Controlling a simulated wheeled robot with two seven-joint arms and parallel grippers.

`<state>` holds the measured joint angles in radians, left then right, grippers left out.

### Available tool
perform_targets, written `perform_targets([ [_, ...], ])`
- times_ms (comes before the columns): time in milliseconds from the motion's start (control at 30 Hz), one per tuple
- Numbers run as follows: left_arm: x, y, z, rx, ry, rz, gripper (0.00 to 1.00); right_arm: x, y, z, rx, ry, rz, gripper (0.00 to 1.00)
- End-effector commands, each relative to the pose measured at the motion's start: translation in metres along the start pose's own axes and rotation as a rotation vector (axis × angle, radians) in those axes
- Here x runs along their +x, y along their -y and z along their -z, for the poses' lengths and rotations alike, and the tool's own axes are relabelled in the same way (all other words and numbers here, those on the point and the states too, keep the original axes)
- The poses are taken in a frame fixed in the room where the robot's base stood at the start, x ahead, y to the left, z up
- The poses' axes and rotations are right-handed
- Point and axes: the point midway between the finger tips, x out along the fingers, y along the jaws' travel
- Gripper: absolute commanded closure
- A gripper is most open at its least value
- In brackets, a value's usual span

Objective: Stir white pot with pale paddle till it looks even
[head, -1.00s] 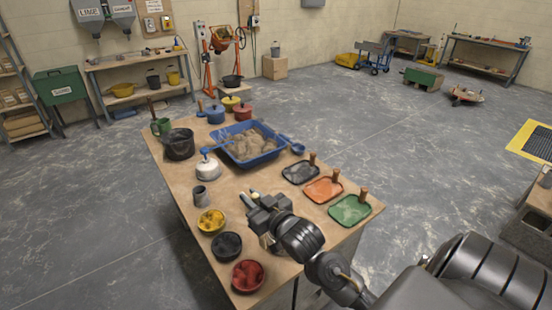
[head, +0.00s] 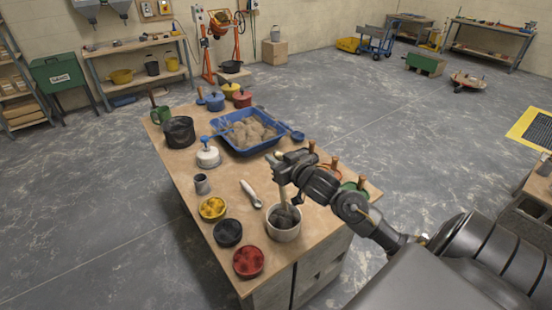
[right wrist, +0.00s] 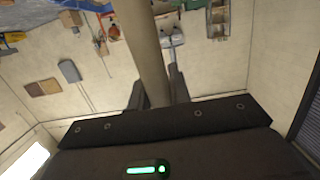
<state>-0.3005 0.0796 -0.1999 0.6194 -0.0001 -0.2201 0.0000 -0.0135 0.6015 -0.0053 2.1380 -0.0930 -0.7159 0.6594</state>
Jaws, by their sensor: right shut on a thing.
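My right gripper (head: 284,163) is shut on the pale paddle (head: 283,192), above the near right part of the workbench. The paddle's shaft hangs nearly upright, and its lower end is at the mouth of the white pot (head: 283,235). The pot holds something dark grey; how deep the paddle reaches cannot be told. In the right wrist view the pale shaft (right wrist: 146,50) runs between the dark fingers of the gripper (right wrist: 158,90). My left gripper is not in view.
A pale scoop-like tool (head: 250,194) lies left of the pot. Red (head: 248,262), black (head: 228,233) and yellow (head: 212,208) bowls line the left edge. A white lidded pot (head: 208,158) and a blue tray (head: 246,132) of lumpy material stand farther back. Trays sit behind my arm.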

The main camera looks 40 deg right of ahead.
Motion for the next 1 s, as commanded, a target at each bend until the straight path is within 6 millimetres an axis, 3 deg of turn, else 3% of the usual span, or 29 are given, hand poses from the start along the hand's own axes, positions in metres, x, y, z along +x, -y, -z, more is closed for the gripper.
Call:
perform_targets([
  [433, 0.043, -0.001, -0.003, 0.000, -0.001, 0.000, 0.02, 0.006, 0.000, -0.036, -0.002, -0.001, 0.000, 1.00],
  [1000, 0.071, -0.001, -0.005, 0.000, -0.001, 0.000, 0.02, 0.015, 0.001, -0.081, 0.001, 0.000, 0.001, 1.00],
])
